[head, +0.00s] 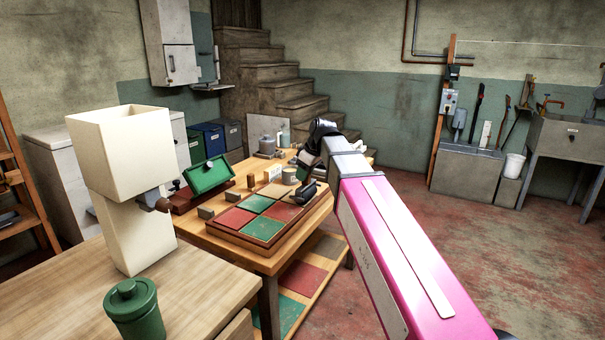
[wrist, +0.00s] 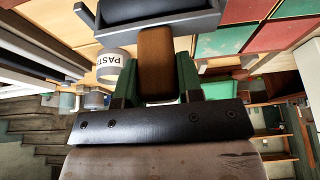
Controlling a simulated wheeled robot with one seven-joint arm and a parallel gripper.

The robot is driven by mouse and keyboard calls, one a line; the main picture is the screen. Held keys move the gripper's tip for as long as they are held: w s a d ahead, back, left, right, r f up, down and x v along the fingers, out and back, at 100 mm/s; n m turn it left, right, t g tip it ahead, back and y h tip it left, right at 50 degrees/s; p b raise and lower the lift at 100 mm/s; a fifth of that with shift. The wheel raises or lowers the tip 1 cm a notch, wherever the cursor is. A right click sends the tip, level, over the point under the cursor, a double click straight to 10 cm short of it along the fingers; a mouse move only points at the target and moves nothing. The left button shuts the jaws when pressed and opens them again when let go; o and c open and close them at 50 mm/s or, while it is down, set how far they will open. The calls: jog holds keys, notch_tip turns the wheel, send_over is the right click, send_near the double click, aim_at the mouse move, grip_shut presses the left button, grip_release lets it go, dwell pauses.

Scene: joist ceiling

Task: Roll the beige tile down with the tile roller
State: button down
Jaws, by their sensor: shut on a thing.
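My gripper (wrist: 156,78) is shut on the brown wooden handle (wrist: 155,58) of the tile roller, with a green finger on each side. The roller's dark head (wrist: 160,22) is at the top of the wrist view. In the head view the dark roller (head: 305,192) is at the right back edge of the tile board, below my wrist. The beige tile (head: 275,190) lies at the back of the board, left of the roller. I cannot tell whether the roller touches any tile.
The board (head: 227,236) holds red and green tiles on a wooden table (head: 266,263). A paste can (head: 289,176), small blocks and a green-topped stand (head: 207,176) are close behind and left.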

jog(key=shift+w+a+r, duration=0.1)
jog(key=shift+w+a, duration=0.3)
jog(key=shift+a, duration=0.3)
jog(key=shift+w+a, duration=0.35)
jog(key=shift+a, duration=0.3)
jog(key=shift+s+d, duration=0.4)
jog(key=shift+d, duration=0.3)
jog(key=shift+s+d, duration=0.35)
jog(key=shift+d, duration=0.35)
jog(key=a, duration=0.1)
jog(key=w+a, duration=0.1)
jog(key=shift+w+a, duration=0.15)
jog(key=shift+a, duration=0.2)
dwell(1.5)
